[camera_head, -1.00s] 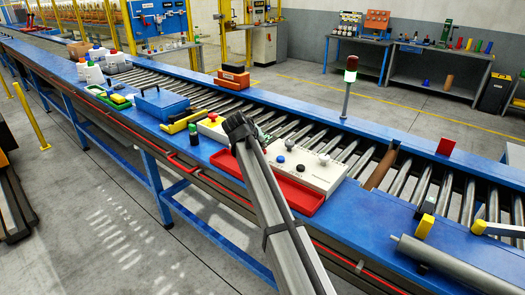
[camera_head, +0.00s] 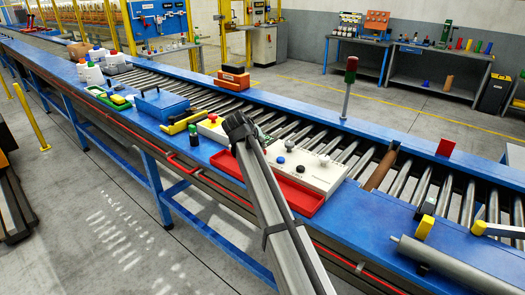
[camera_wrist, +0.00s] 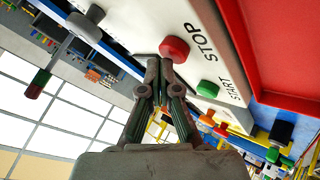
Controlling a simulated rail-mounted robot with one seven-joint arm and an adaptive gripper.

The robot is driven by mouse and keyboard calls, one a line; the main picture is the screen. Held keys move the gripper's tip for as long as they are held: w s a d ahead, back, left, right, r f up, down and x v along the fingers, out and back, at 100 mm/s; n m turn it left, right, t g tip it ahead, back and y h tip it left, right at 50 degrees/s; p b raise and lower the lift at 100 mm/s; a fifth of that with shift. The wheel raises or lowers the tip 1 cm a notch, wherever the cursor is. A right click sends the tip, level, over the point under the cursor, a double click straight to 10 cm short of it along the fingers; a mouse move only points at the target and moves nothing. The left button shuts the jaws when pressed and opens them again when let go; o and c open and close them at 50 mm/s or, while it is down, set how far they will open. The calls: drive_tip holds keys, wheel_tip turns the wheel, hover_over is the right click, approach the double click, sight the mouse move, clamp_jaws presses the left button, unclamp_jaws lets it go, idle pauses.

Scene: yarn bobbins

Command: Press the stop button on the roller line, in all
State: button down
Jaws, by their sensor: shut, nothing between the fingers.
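The red STOP button (camera_wrist: 174,49) sits on the white control panel (camera_wrist: 205,30) in the wrist view, with the green START button (camera_wrist: 207,89) next to it. My gripper (camera_wrist: 160,62) is shut and empty. Its fingertips are right at the STOP button's edge in this view; I cannot tell whether they touch it. In the head view my gripper (camera_head: 238,124) is over the left end of the panel (camera_head: 312,174) and hides the STOP button. The signal light (camera_head: 351,69) has a red upper part and a dark green lower part, with no bright glow.
A red tray (camera_head: 310,207) lies along the panel's front edge. A blue button (camera_head: 280,160) and a black button (camera_head: 301,168) stand on the panel. Rollers (camera_head: 345,150) run behind.

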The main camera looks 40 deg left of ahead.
drive_tip(key=shift+r, duration=0.5)
drive_tip(key=shift+r+p, duration=0.95)
drive_tip(key=shift+r, duration=1.55)
drive_tip(key=shift+f, duration=0.1)
